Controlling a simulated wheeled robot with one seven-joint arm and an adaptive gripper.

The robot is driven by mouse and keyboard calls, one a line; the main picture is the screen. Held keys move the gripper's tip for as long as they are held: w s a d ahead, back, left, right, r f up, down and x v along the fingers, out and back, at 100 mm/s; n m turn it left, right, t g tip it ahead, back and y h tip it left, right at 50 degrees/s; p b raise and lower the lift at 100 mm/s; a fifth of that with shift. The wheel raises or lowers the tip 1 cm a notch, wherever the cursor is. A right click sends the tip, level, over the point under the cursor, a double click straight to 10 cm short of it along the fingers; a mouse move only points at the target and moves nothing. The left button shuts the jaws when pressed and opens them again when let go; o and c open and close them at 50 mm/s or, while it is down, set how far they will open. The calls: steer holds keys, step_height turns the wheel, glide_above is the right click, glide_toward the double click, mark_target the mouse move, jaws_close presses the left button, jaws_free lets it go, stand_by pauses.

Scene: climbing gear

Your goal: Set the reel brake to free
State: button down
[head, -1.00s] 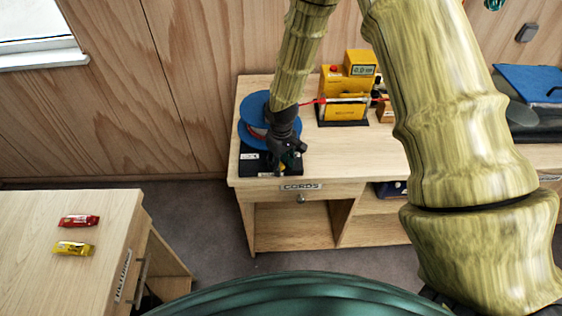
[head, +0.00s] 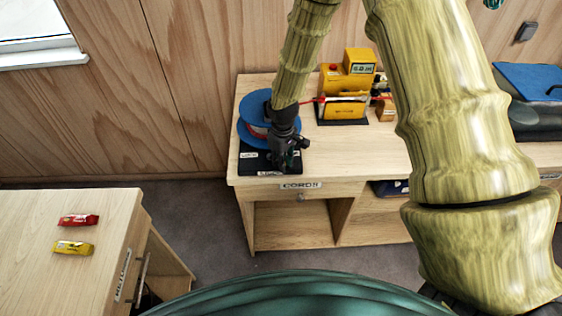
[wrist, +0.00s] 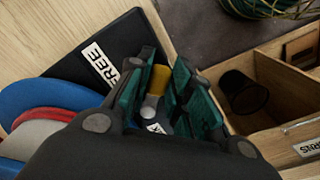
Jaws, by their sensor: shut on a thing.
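The cord reel (head: 252,131) with blue flanges stands on a black base (head: 291,165) at the front left of the desk. The blue flange edge (wrist: 48,98) and a red and grey disc show at the left of the wrist view. A white FREE label (wrist: 102,64) lies on the black base. My gripper (head: 281,168) is low over the base. In the wrist view its green-padded fingers are shut on the brake lever (wrist: 157,84), which has a yellow knob and a metal shaft. A second label is partly hidden between the fingers.
A yellow measuring device (head: 343,97) with a display stands behind and right of the reel, with a red cord at it. The desk (head: 345,152) is bare in front of it. A side table (head: 45,225) holds a red and a yellow packet.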

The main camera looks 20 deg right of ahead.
steer(key=shift+w, duration=0.1)
steer(key=c, duration=1.3)
jaws_free()
steer(key=shift+r, duration=0.1)
step_height(320, 180, up, 12)
steer(key=shift+d+f, duration=0.1)
steer(key=shift+f, duration=0.1)
steer(key=s+a+f+m+y+b, duration=0.1)
steer(key=s+f, duration=0.3)
steer(key=f, duration=0.3)
steer(key=s+a+f+b, duration=0.15)
steer(key=s+f, duration=0.25)
steer(key=f, duration=0.4)
steer(key=s+d+f+m+b, duration=0.1)
steer(key=s+f+b, duration=0.1)
steer(key=s+f, duration=0.5)
steer(key=s+d+f+m+b, duration=0.1)
steer(key=s+f+m+b, duration=0.1)
steer(key=s+f, duration=0.4)
steer(key=s+d+f+m+h+b, duration=0.1)
steer(key=s+f, duration=0.6)
steer(key=s, duration=0.7)
steer(key=shift+s+d+f+m+b, duration=0.25)
steer(key=shift+d+f+m+b, duration=0.1)
steer(key=shift+d+m+b, duration=0.25)
